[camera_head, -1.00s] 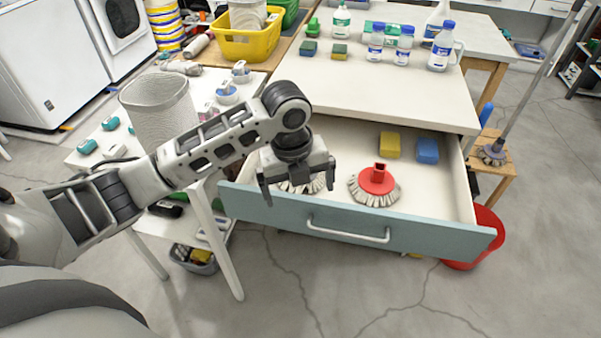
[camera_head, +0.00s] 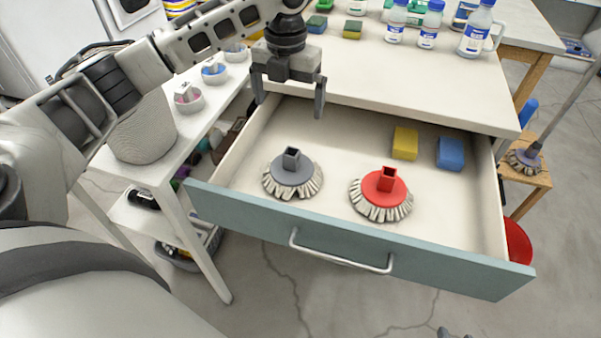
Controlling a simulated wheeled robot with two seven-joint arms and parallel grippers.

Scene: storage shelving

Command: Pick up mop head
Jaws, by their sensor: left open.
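Two mop heads lie in the open drawer (camera_head: 330,132). The grey mop head (camera_head: 291,173) is on the left, with a square socket on top and pale bristles around it. The red mop head (camera_head: 383,190) is right of it, similar in shape. My left gripper (camera_head: 289,107) is open and empty, fingers pointing down, over the back left of the drawer, above and behind the grey mop head. It touches neither mop head. A small dark grey piece at the bottom edge (camera_head: 455,333) may be the tip of my right gripper; its jaws are hidden.
A yellow sponge (camera_head: 405,143) and a blue sponge (camera_head: 450,153) lie at the drawer's back right. The drawer front (camera_head: 350,240) has a handle. Bottles stand on the tabletop above. A white side table (camera_head: 165,165) stands left, a red bucket (camera_head: 517,243) right.

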